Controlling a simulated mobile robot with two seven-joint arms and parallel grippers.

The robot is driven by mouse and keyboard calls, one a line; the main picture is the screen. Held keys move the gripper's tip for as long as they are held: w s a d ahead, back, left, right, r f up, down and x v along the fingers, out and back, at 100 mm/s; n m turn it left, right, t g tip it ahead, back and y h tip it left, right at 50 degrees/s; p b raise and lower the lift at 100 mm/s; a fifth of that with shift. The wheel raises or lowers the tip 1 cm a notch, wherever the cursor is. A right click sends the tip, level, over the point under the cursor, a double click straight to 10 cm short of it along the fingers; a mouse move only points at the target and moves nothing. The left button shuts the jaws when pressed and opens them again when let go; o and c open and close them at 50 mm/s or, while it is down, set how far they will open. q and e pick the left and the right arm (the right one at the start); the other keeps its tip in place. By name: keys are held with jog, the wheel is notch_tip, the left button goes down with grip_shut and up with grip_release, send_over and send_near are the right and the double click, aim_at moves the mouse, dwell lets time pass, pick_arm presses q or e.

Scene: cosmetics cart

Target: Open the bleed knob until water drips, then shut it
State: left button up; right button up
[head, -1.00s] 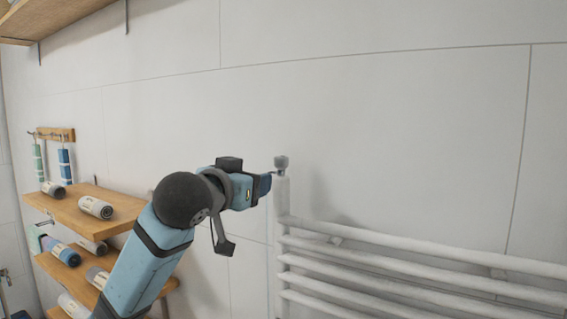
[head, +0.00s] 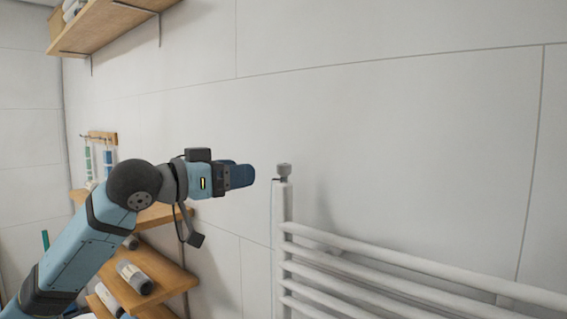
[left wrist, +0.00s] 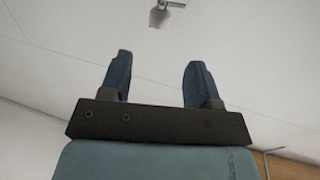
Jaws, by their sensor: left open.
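The bleed knob (head: 284,171) is a small grey cap on top of the left upright of the white towel radiator (head: 282,225). My left gripper (head: 250,175) is to the left of the knob at about its height, with a gap between them. In the left wrist view the two blue fingers (left wrist: 158,78) are apart with nothing between them, and the knob (left wrist: 160,16) shows at the top edge beyond the fingertips. No water shows at the knob. My right gripper is not in view.
A higher wooden shelf (head: 105,30) is at upper left. The tiled wall above the radiator is clear.

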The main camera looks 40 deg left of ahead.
aim_at(278, 166)
pick_arm(q)
jog(key=p+x, duration=0.3)
jog(key=x, duration=0.7)
jog(key=shift+r, duration=0.1)
jog(key=shift+w+d, duration=0.25)
jog(key=shift+w, duration=0.3)
jog(key=c, duration=0.9)
